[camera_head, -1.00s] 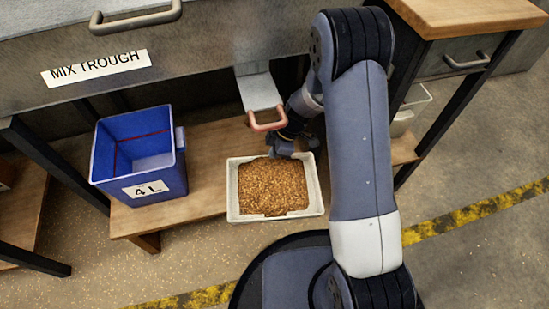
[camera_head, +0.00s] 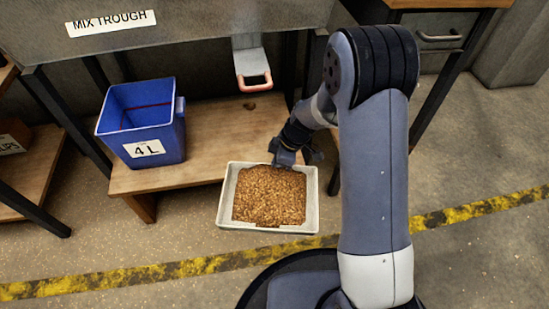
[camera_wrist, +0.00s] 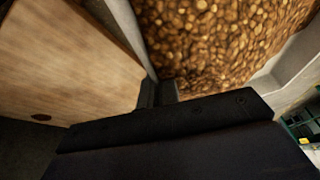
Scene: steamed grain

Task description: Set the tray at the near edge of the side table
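The white tray (camera_head: 226,202), filled with brown grain (camera_head: 270,195), is in front of the low wooden bench, apparently held clear of it over the floor. My gripper (camera_head: 287,164) is at the tray's far rim. In the wrist view its fingers (camera_wrist: 157,92) are closed on the tray's wall (camera_wrist: 128,30), with grain on one side and the bench's wood on the other. A wooden-topped table (camera_head: 450,3) at the upper right, with a drawer, may be the side table. Only a strip of its top shows.
The low bench (camera_head: 225,130) carries a blue 4 L bin (camera_head: 155,150). Above it, a chute with a copper-coloured lip (camera_head: 252,70) hangs from the mix trough (camera_head: 210,22). Another low wooden shelf (camera_head: 30,180) is at left. Open floor with a yellow-black stripe (camera_head: 170,270) lies in front.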

